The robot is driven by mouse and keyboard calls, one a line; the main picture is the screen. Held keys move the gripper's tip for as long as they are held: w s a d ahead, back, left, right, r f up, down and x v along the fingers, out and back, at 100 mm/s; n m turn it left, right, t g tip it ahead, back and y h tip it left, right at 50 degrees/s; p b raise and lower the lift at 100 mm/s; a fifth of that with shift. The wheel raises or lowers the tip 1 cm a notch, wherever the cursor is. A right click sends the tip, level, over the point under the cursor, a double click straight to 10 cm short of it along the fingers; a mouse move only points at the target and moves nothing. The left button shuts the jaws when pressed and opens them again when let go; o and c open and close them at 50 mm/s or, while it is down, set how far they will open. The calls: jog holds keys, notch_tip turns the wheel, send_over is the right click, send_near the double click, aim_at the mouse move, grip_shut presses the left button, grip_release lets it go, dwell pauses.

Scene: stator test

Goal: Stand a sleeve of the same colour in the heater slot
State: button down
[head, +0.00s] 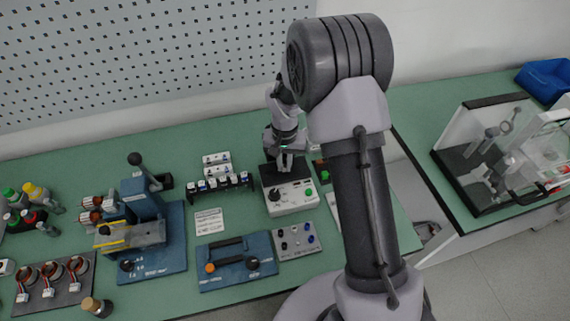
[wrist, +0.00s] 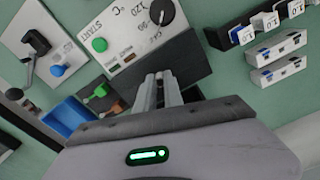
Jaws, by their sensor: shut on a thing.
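The heater (head: 291,197) is a pale box with a black knob, a green button and a dark block at its back. In the wrist view its panel (wrist: 118,30) shows START and numbers near the knob. My gripper (head: 285,163) points down over the dark block (wrist: 190,58). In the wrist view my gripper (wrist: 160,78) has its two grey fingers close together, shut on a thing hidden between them. Its colour and shape cannot be made out. The fingers cover the slot, so I cannot tell whether the held thing is inside it.
A black rack (head: 228,186) with several labelled pieces stands left of the heater. A grey plate (head: 297,243) with coloured knobs lies in front, beside a blue fixture (head: 237,264). A blue bin (wrist: 70,117) and green and brown pieces (wrist: 98,94) lie close to the heater.

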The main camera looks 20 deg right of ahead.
jog(key=c, duration=1.4)
grip_release()
jog(key=shift+s+f, duration=0.45)
jog(key=shift+f, duration=0.15)
jog(key=r+p, duration=0.2)
jog(key=r, duration=0.4)
jog(key=r+p, duration=0.1)
jog(key=r, duration=0.5)
jog(key=r+p, duration=0.2)
jog(key=r, duration=0.4)
jog(key=shift+w+r+p, duration=0.25)
jog(key=shift+r+p, duration=0.05)
jog(key=s+a+r+t+b, duration=0.2)
jog(key=s+r+b, duration=0.3)
jog(key=s+r, duration=0.4)
jog(key=s+t+b, duration=0.1)
jog(key=s, duration=0.4)
jog(key=s+a+f+t+y+b, duration=0.1)
jog(key=s, duration=0.4)
jog(key=s+a+f+t+y+b, duration=0.1)
jog(key=s, duration=0.4)
jog(key=shift+s+m+t+b, duration=0.3)
jog(key=shift+s, duration=0.05)
